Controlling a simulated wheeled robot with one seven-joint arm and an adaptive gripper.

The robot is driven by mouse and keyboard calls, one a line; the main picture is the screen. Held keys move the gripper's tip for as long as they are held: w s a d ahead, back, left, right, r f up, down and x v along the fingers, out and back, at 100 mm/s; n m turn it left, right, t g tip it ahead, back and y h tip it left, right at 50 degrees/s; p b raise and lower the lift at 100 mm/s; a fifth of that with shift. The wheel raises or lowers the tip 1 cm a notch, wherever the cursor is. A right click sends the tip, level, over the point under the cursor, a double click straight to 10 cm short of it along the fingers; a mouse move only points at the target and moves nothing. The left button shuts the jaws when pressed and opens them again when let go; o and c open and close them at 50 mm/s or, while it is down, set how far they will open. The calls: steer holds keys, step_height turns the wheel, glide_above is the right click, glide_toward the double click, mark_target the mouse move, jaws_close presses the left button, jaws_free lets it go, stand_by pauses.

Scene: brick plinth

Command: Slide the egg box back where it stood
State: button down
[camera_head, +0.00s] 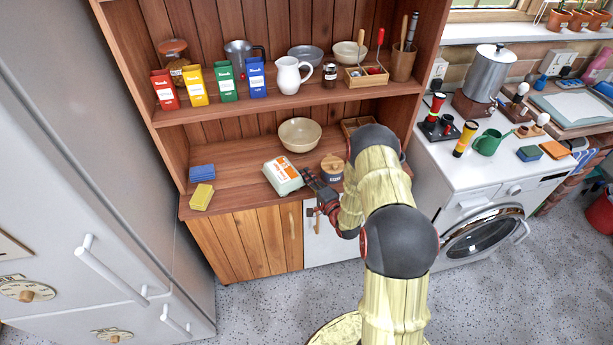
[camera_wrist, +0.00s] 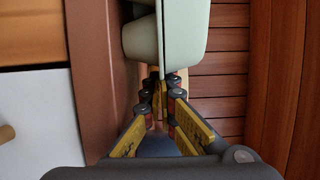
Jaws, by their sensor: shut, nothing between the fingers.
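The egg box (camera_head: 281,178), pale with an orange and white label, sits on the lower wooden shelf of the cupboard, near its front edge and turned at a slant. My gripper (camera_head: 307,177) is low over the shelf at the right side of the box. Its fingers are shut and empty. In the wrist view the pale green side of the egg box (camera_wrist: 184,38) rises just beyond the fingertips (camera_wrist: 161,88). I cannot tell whether they touch it. My arm hides part of the shelf to the right.
A cream bowl (camera_head: 300,134) stands behind the box. A lidded jar (camera_head: 332,169) stands close to the right of my gripper.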

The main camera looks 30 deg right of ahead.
mark_target(263, 190)
steer(key=w+a, duration=0.1)
steer(key=a, duration=0.4)
steer(key=w+a+b, duration=0.1)
steer(key=a, duration=0.5)
steer(key=w+a, duration=0.1)
steer(key=a, duration=0.4)
steer(key=shift+w+a, duration=0.15)
steer(key=shift+a, duration=0.15)
